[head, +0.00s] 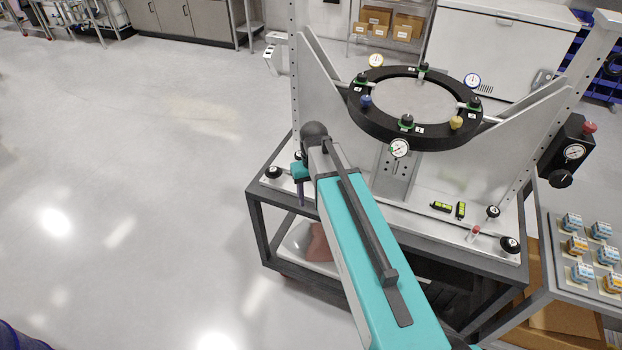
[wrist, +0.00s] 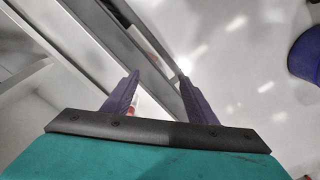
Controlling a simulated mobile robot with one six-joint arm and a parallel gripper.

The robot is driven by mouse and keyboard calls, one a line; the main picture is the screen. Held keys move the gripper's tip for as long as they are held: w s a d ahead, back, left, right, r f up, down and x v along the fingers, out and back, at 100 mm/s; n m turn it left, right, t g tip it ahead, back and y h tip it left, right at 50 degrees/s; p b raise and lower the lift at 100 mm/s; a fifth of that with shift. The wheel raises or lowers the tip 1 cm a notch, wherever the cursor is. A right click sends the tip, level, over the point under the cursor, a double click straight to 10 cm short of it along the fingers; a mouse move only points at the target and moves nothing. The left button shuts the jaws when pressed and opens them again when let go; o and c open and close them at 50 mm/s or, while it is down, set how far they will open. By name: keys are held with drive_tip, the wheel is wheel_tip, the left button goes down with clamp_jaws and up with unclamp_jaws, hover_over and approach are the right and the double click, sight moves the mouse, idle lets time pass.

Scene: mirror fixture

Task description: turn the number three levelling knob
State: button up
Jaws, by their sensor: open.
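The mirror fixture's black ring (head: 375,127) stands on the cart, with several small knobs around it. White tags sit beside some knobs, too small to read. Black round knobs also sit on the base plate, at left (head: 273,172) and front right (head: 509,244). I cannot tell which is number three. My gripper (head: 301,190) is at the base plate's left end, partly hidden by my arm. In the wrist view its purple fingers (wrist: 158,78) are apart and empty, pointing past a grey edge.
Dial gauges surround the ring, one at its front (head: 399,148). Two green levels (head: 441,206) lie on the base plate. A tray of small blue and orange parts (head: 560,262) stands at right. The floor at left is clear.

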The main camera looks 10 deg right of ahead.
drive_tip(key=s+f+g+b, duration=0.3)
drive_tip(key=s+f+b, duration=0.2)
drive_tip(key=s+f, duration=1.3)
drive_tip(key=s+f+m+g+b, duration=0.1)
drive_tip(key=s+f+b, duration=0.5)
drive_tip(key=s+f, duration=1.2)
wheel_tip(320, 180, down, 5)
drive_tip(key=shift+f+g+b, duration=0.15)
drive_tip(key=shift+g+b, duration=0.15)
drive_tip(key=shift+g, duration=0.6)
drive_tip(key=c, duration=0.5)
drive_tip(key=shift+a, duration=0.15)
drive_tip(key=shift+c, duration=0.2)
